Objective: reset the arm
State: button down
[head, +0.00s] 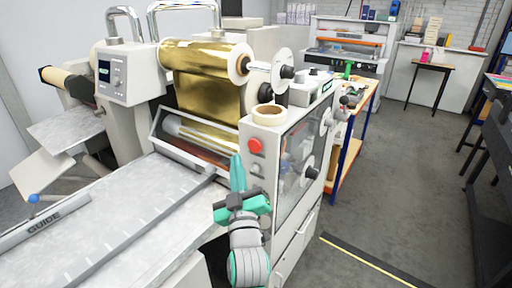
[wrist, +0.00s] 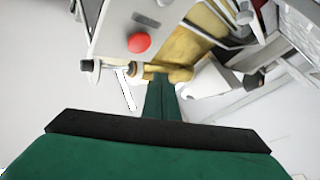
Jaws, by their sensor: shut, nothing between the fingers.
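My gripper (head: 237,162) is at the lower middle of the head view, with its green fingers together and pointing up. It appears in front of the foil machine's panel, left of the red button (head: 255,146). In the wrist view my gripper (wrist: 159,80) is shut and empty, its fingers pointing away from the camera. The red button (wrist: 139,42) shows above it there. I cannot tell how far the fingertips are from the machine.
The machine carries a gold foil roll (head: 206,58), a tape roll (head: 269,114) and a clear side cover (head: 297,165). A grey feed table (head: 110,222) lies left of my arm. Open grey floor (head: 410,170) lies right, with a small table (head: 432,66) beyond.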

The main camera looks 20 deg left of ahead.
jog(key=s+d+f+m+h, duration=0.2)
jog(key=s+d+f, duration=0.25)
jog(key=f, duration=0.45)
jog(key=s+d+f+m+g+h, duration=0.1)
jog(key=s+d+f, duration=0.35)
jog(key=f, duration=0.35)
jog(key=s+d+f+m+h, duration=0.2)
jog(key=s+d+f, duration=0.25)
jog(key=f, duration=0.45)
jog(key=s+d+f+m+g+h, duration=0.1)
jog(key=s+d+f, duration=0.1)
jog(key=s, duration=0.7)
jog(key=s+d+f+m+g+h, duration=0.1)
jog(key=s+d+f+m, duration=0.1)
jog(key=s, duration=0.8)
jog(key=s+d+f+m+g+h, duration=0.1)
jog(key=s+d+f+m, duration=0.1)
jog(key=s, duration=0.8)
jog(key=shift+s+d+f, duration=0.15)
jog(key=shift+f, duration=0.7)
